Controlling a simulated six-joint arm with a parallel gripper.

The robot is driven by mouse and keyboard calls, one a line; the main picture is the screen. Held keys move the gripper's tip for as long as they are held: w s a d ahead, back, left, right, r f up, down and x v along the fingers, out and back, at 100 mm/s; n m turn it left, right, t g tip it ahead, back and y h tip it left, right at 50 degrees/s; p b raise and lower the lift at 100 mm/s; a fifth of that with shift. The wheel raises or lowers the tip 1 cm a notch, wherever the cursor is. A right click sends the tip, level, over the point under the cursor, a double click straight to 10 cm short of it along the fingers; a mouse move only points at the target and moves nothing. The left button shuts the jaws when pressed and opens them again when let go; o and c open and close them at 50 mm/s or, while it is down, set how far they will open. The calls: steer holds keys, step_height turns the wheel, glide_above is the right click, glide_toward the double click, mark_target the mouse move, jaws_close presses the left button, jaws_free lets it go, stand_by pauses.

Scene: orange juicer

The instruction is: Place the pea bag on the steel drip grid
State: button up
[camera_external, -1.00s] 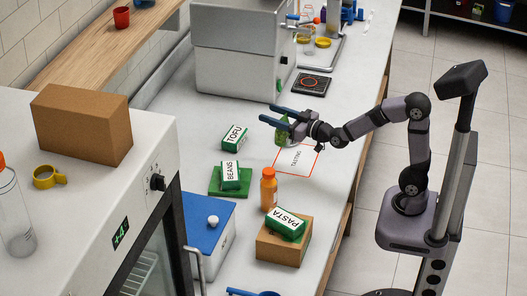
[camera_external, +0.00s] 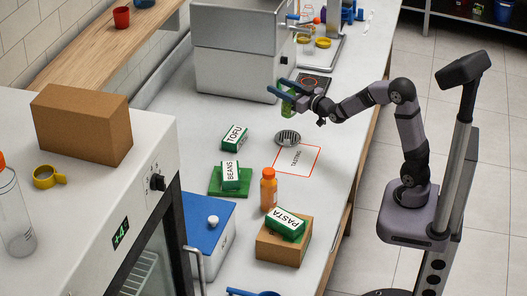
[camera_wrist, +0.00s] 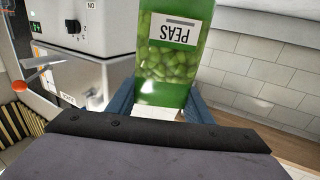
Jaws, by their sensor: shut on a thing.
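The pea bag (camera_external: 288,107) is green with a white label and hangs in my gripper (camera_external: 277,88), which is shut on it. In the wrist view the bag (camera_wrist: 172,60) stands between my two blue fingers (camera_wrist: 158,103), and its PEAS label reads upside down. The round slotted steel drip grid (camera_external: 288,138) lies on the white counter, at the upper left corner of the red-outlined TASTING square. The bag is held above the counter, beyond the grid and apart from it.
A steel-grey boxy machine (camera_external: 232,65) stands just left of my gripper. A TOFU pack (camera_external: 235,138), a BEANS pack (camera_external: 230,175) on a green mat, an orange bottle (camera_external: 269,188) and a PASTA pack (camera_external: 285,225) on a box stand nearer. The TASTING square (camera_external: 297,159) is clear.

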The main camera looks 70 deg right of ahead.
step_height(320, 180, down, 10)
steer(key=shift+a, duration=0.2)
stand_by(0.8)
steer(key=shift+w+f+b, duration=0.1)
steer(key=shift+f+b, duration=0.05)
steer(key=shift+b, duration=0.2)
steer(key=o, duration=1.4)
steer(key=shift+c, duration=0.2)
steer(key=v, duration=0.7)
steer(key=shift+s+b, duration=0.3)
steer(key=shift+b, duration=0.1)
